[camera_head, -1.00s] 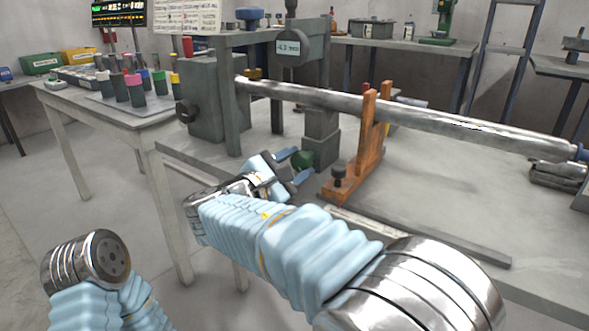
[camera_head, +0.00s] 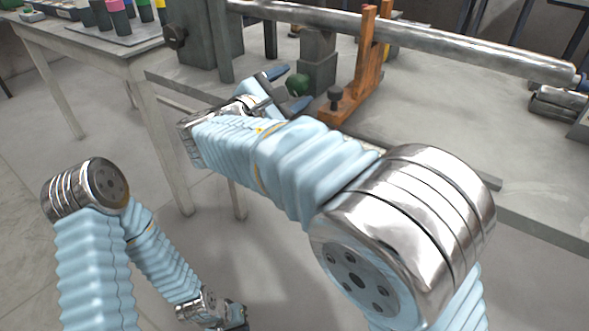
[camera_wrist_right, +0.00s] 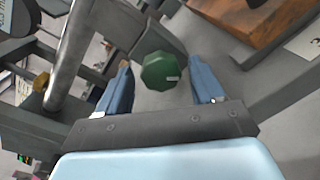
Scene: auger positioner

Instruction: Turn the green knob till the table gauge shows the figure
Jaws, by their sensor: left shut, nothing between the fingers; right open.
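The green knob (camera_head: 298,85) sits low at the front of a grey post on the bench. My right gripper (camera_head: 288,89) is open, with its two blue fingers pointing at the knob, one on either side. In the right wrist view the knob (camera_wrist_right: 161,71) lies between and slightly beyond the open fingertips (camera_wrist_right: 160,68), with gaps on both sides. My left gripper (camera_head: 238,318) hangs low at the bottom edge, shut and empty, far from the knob. The table gauge is not visible in the current views.
An orange wooden stand (camera_head: 354,75) is close to the right of the knob. A long metal bar (camera_head: 440,38) crosses above the bench. A side table (camera_head: 75,42) with coloured-top cylinders stands at the left. The bench (camera_head: 450,120) is largely clear at the right.

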